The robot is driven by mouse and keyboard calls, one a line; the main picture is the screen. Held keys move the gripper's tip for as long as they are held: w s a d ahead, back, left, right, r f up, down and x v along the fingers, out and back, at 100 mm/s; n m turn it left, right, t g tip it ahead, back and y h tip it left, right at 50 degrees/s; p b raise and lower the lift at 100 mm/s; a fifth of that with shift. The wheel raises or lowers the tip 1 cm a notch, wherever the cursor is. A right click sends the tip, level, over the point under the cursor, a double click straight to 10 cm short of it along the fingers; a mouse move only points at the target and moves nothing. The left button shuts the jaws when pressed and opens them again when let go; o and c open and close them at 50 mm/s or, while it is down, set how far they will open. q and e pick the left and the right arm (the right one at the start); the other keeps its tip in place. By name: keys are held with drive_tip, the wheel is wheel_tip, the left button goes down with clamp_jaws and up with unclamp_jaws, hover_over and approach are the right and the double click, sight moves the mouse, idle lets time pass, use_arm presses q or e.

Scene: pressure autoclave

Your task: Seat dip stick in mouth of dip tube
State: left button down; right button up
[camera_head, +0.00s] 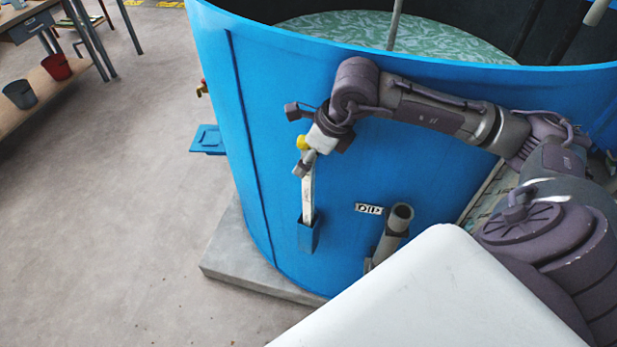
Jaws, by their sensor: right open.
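The dip stick (308,192) is a pale flat stick with a yellow top end (302,143). It stands nearly upright, its lower end inside a small blue holder (308,236) on the tank's outer wall. The dip tube (392,232) is a grey pipe to the right of the holder, slightly tilted, with its round open mouth facing up. A "DIP" label (368,209) is beside it. My right gripper (304,146) is open at the top of the dip stick, close to the yellow end; contact cannot be told. My left gripper is out of view.
The large blue tank (265,160) stands on a concrete plinth (245,262), with green patterned material inside. A white surface (440,300) covers the lower right and partly hides the tube's foot. A bench with buckets (57,67) is at upper left. Floor at left is clear.

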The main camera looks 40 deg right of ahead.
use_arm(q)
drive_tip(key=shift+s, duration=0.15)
use_arm(e)
clamp_jaws()
drive_tip(key=shift+r, duration=0.15)
